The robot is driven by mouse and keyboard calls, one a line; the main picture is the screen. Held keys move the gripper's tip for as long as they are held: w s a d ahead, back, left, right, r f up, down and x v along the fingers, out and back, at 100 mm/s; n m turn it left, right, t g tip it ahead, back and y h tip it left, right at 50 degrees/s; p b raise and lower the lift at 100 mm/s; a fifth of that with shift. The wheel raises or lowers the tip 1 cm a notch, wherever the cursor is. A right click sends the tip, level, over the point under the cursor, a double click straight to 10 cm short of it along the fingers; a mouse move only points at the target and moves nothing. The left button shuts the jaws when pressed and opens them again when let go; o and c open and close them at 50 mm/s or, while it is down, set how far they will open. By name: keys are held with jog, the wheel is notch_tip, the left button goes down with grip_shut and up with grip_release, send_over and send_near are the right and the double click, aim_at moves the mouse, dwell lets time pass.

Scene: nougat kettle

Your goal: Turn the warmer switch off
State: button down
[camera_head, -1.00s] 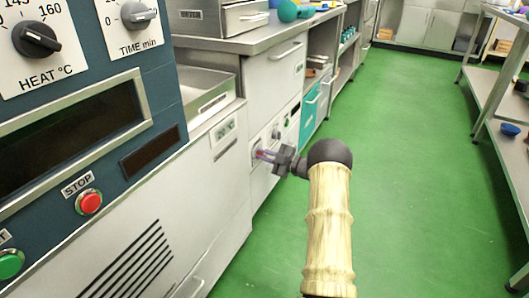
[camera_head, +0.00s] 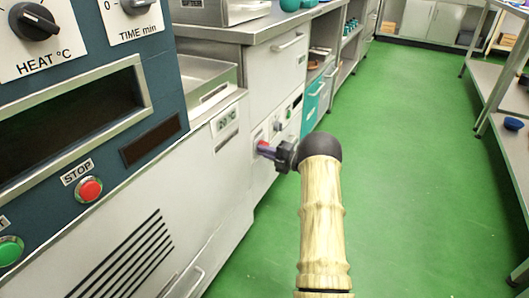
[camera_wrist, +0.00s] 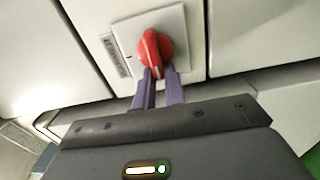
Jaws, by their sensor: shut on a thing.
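The warmer switch is a red rotary knob (camera_wrist: 154,50) on a pale square plate (camera_wrist: 122,38) in the wrist view. My gripper (camera_wrist: 158,72) has its two purple fingers at the lower part of the knob, shut on it. A pale line runs along the knob's ridge, tilted slightly from upright. A small label on the plate's left is too blurred to read. In the head view my gripper (camera_head: 262,148) reaches the front of the white counter unit, and its fingers mostly hide the knob there.
A blue control panel (camera_head: 150,100) with HEAT and TIME dials and a red STOP button (camera_head: 88,189) stands at the left. A dark knob (camera_head: 277,126) sits just beyond my gripper on the unit.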

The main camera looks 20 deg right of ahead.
jog(key=shift+d+f, duration=0.1)
jog(key=shift+f, duration=0.05)
dwell(0.3)
jog(key=c, duration=1.5)
grip_release()
jog(key=shift+o, duration=0.2)
jog(key=shift+s, duration=0.1)
jog(key=p+v, duration=0.7)
jog(key=v, duration=1)
jog(key=shift+d, duration=0.1)
